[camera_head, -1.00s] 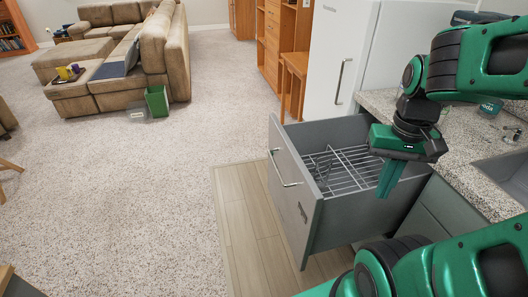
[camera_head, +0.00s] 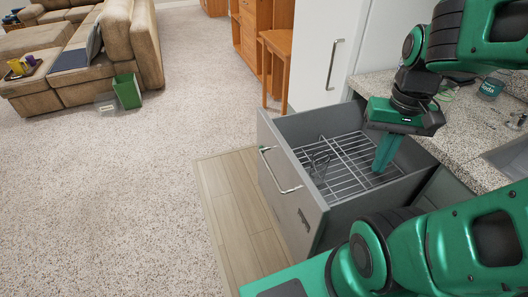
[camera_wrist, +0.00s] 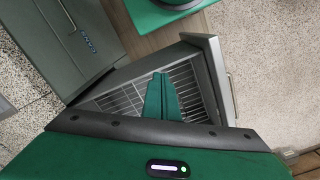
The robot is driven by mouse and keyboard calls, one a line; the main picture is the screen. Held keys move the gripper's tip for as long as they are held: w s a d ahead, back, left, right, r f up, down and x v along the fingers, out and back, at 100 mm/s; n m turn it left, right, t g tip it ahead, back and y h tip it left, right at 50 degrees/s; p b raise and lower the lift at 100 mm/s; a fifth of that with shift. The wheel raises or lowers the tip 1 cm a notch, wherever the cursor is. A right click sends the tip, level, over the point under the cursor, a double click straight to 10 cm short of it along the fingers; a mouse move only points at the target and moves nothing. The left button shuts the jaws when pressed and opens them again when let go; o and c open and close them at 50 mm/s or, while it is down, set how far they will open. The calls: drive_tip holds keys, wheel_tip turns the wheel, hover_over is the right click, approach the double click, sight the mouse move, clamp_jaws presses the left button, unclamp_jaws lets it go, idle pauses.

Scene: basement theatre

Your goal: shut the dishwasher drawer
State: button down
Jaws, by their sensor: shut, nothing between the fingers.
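The grey dishwasher drawer (camera_head: 294,207) stands pulled well out from under the counter, with a bar handle (camera_head: 281,170) on its front panel. Whether the fingertips touch the rack I cannot tell.
A granite counter (camera_head: 450,125) with a sink and a bottle (camera_head: 492,85) is at the right. A white tall door (camera_head: 327,50) stands behind the drawer. A green bin (camera_head: 127,91) sits beside the sofa (camera_head: 135,45).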

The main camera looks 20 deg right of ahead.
drive_tip(key=w+a+f+n+t, duration=0.1)
drive_tip(key=w+a+f+n, duration=0.1)
drive_tip(key=w+a+n, duration=0.55)
drive_tip(key=w+a+f+n+h, duration=0.1)
drive_tip(key=w+a+n, duration=0.25)
drive_tip(key=w, duration=0.75)
drive_tip(key=w+a+f+n+t, duration=0.1)
drive_tip(key=w+a+f+n, duration=0.1)
drive_tip(key=w+a+n, duration=0.6)
drive_tip(key=w+a+f+n+g+h, duration=0.25)
drive_tip(key=w+f+n, duration=0.25)
drive_tip(key=w+f, duration=0.25)
drive_tip(key=d+x, duration=0.2)
drive_tip(key=x, duration=1)
drive_tip(key=shift+w+r+t, duration=0.3)
drive_tip(key=shift+t, duration=0.05)
